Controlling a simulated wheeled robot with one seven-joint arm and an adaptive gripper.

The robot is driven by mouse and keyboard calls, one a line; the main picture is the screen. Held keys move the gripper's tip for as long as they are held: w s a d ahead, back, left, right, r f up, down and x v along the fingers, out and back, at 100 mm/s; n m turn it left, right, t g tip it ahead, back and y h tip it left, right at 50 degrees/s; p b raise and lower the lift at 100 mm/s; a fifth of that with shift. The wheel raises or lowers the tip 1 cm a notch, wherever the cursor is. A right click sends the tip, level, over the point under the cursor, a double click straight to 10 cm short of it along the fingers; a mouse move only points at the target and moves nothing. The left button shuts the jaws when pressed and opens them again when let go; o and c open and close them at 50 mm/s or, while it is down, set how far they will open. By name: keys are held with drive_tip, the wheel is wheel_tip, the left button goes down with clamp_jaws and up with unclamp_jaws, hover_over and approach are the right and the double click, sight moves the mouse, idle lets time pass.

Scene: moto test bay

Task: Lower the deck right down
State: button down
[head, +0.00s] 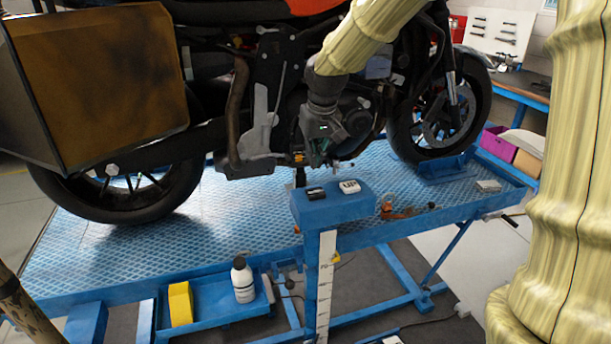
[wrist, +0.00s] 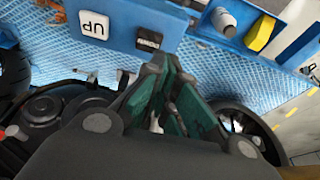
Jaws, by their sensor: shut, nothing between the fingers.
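The deck (head: 120,245) is a blue ribbed lift platform with a motorcycle on it, standing raised above the floor. At its front edge is a blue control box (head: 333,208) with a white UP button (head: 350,187) and a black button (head: 315,193). In the wrist view the UP button (wrist: 94,25) shows upside down, and the black DOWN button (wrist: 148,40) sits beside it. My gripper (head: 318,163) is shut and empty, above and behind the box, apart from the buttons. Its green-padded fingers (wrist: 170,105) show in the wrist view.
The motorcycle (head: 270,110) stands close behind my gripper. A white scale (head: 325,285) with a yellow pointer (head: 336,257) is under the box. A lower shelf holds a white bottle (head: 242,280) and a yellow block (head: 181,303). Orange-handled tools (head: 400,212) lie on the deck.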

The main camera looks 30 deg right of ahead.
drive_tip(key=shift+w+d+r, duration=0.1)
drive_tip(key=shift+d+r, duration=0.1)
drive_tip(key=shift+r, duration=0.4)
drive_tip(key=shift+w+d+r, duration=0.1)
drive_tip(key=shift+d+r, duration=0.1)
drive_tip(key=shift+r, duration=0.4)
drive_tip(key=shift+w+a+f, duration=0.1)
drive_tip(key=shift+f, duration=0.05)
drive_tip(key=p, duration=0.4)
hover_over(310, 193)
drive_tip(key=f, duration=0.7)
drive_tip(key=s+f, duration=0.1)
drive_tip(key=f, duration=0.3)
drive_tip(key=shift+f, duration=0.3)
drive_tip(key=shift+f+p, duration=0.4)
drive_tip(key=shift+f, duration=0.55)
drive_tip(key=shift+a, duration=0.1)
